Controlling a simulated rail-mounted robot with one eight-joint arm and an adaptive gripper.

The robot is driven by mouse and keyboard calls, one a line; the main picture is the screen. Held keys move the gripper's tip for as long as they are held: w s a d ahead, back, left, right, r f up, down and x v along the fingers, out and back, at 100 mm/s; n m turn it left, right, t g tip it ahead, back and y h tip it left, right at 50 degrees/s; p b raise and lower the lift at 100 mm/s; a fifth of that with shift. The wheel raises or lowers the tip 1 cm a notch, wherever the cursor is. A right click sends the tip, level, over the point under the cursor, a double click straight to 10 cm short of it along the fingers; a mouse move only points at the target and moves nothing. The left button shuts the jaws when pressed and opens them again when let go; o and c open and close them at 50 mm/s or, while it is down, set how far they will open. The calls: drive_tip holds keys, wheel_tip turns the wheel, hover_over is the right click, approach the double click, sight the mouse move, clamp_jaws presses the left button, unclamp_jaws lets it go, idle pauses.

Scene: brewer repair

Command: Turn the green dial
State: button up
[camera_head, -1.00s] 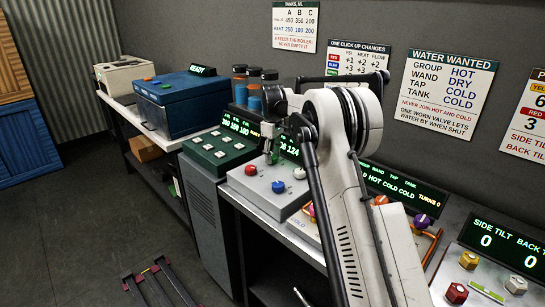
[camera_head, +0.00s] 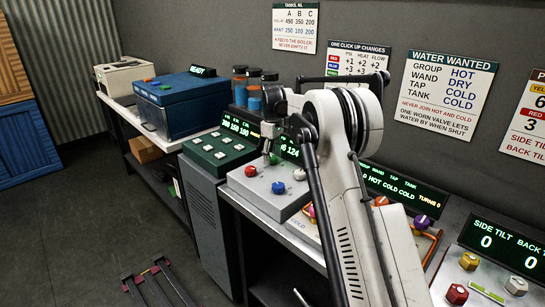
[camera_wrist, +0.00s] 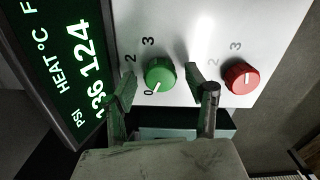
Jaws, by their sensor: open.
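The green dial (camera_wrist: 160,73) is a round ribbed knob on a light grey panel (camera_wrist: 275,25), marked 0, 2 and 3 around it. Its white pointer line aims at the 0, towards the lower left. My gripper (camera_wrist: 161,82) is open, with one finger on each side of the dial in the wrist view. I see gaps between the fingers and the knob; whether the tips are level with it is hard to tell. In the head view my gripper (camera_head: 269,145) is over the back of the panel, and the green dial is mostly hidden there.
A red dial (camera_wrist: 241,78) sits beside the right finger; it also shows in the head view (camera_head: 251,171). A blue dial (camera_head: 278,187) and a white dial (camera_head: 299,174) share the panel. A lit display (camera_wrist: 70,70) reading heat 136, 124 stands close on the left.

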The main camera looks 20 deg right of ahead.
sight(273, 157)
wheel_tip(273, 157, up, 12)
idle(0.4)
drive_tip(key=shift+f, duration=0.15)
drive_tip(key=s+a+r+m+t, duration=0.15)
drive_tip(key=s+r, duration=0.25)
drive_tip(key=s, duration=0.4)
drive_tip(key=s+a+r+m+t, duration=0.1)
drive_tip(key=s+a+r, duration=0.25)
drive_tip(key=s, duration=0.45)
drive_tip(key=s+a+r+m+t, duration=0.15)
drive_tip(key=s+r, duration=0.25)
drive_tip(key=s, duration=0.4)
drive_tip(key=s+a+f+m+t, duration=0.1)
drive_tip(key=s+f, duration=0.3)
drive_tip(key=s, duration=0.5)
drive_tip(key=s+a+f+m+t, duration=0.1)
drive_tip(key=s+f, duration=0.4)
drive_tip(key=s, duration=0.4)
drive_tip(key=s+a+f+m+t, duration=0.1)
drive_tip(key=s+f, duration=0.3)
drive_tip(key=s, duration=0.5)
drive_tip(key=shift+s+a+f+m, duration=0.15)
drive_tip(key=shift+a+f+m, duration=0.15)
drive_tip(key=shift+f, duration=0.05)
